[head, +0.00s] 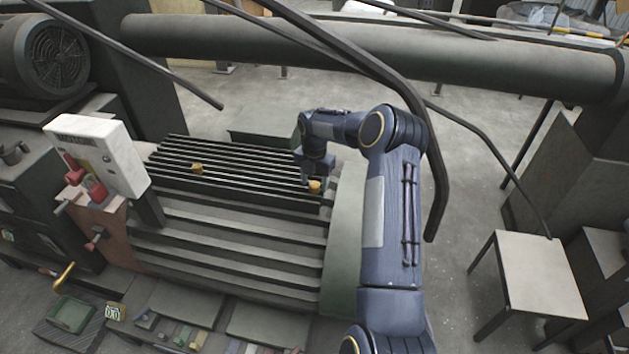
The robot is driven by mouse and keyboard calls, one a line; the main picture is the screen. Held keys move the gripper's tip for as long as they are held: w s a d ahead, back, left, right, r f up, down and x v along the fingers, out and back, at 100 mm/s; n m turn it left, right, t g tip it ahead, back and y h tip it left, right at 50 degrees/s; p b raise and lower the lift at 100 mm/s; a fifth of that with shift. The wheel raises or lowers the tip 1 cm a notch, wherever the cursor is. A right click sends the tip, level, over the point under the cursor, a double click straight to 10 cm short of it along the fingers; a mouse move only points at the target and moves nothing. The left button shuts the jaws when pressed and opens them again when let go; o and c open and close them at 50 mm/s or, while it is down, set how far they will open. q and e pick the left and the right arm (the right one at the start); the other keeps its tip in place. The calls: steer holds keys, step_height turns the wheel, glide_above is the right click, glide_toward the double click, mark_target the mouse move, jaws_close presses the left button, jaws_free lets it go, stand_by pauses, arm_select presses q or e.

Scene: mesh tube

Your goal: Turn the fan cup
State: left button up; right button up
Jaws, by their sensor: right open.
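Two small brass-yellow cup-like pieces stand on the slotted machine bed (235,205). One yellow cup (315,187) is at the right end of the bed, and the other yellow cup (197,168) is farther left. I cannot tell from their look which one is the fan cup. My right gripper (314,178) is open, pointing down at the right-hand cup. The gripper is small and dark here, and I cannot tell whether its fingers touch the cup. My left gripper is not in view.
A white control box (98,152) with red knobs stands left of the bed. A large motor with a fan grille (57,57) is at the upper left. A thick pipe (380,55) and dark bent bars cross above. A small table (540,275) stands at the right.

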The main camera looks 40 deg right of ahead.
steer(key=shift+f, duration=0.55)
steer(key=shift+c, duration=0.3)
steer(key=c, duration=0.9)
